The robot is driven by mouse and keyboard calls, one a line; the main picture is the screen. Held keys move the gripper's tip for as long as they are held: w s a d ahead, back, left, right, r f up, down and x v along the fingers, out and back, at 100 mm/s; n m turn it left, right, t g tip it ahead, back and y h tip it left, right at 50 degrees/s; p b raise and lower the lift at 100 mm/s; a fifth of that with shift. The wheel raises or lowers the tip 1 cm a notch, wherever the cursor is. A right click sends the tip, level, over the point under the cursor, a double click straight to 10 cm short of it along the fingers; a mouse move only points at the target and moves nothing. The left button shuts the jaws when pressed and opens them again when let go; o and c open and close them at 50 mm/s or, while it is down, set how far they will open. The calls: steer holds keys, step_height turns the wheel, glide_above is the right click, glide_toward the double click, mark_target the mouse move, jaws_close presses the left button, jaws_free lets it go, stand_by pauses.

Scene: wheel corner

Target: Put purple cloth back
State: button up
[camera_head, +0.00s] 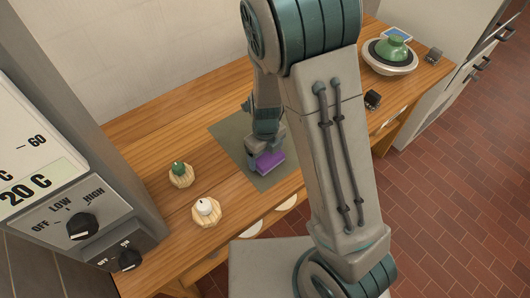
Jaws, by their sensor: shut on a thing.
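The purple cloth (270,162) shows as a small folded purple block over the grey-green mat (228,131) on the wooden table. My gripper (258,154) points down at the cloth and is shut on it. The fingertips are partly hidden by the gripper body and the cloth. I cannot tell whether the cloth touches the mat or hangs just above it. My arm covers part of the mat's right side.
A green item (179,168) and a white item (206,206) stand on round wooden pieces left of the mat. A bowl with a green vessel (392,48) stands at the far right. A control panel with knobs (82,226) borders the table's left. Table behind the mat is clear.

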steer(key=shift+f, duration=0.1)
steer(key=shift+f, duration=0.15)
steer(key=o, duration=1.1)
steer(key=shift+o, duration=0.2)
steer(key=shift+b, duration=0.45)
step_height(320, 180, up, 14)
steer(key=p, duration=0.1)
steer(key=shift+w+p, duration=0.2)
steer(key=shift+p, duration=0.2)
steer(key=s+d+r+n+t, duration=0.1)
steer(key=s+d+r+n, duration=0.4)
steer(key=n, duration=0.9)
steer(key=s+d+r+n+t, duration=0.2)
steer(key=s+d+r+n, duration=0.3)
steer(key=n, duration=0.9)
steer(key=s+d, duration=0.1)
steer(key=s, duration=0.2)
steer(key=shift+d+n, duration=0.25)
steer(key=shift+n, duration=0.05)
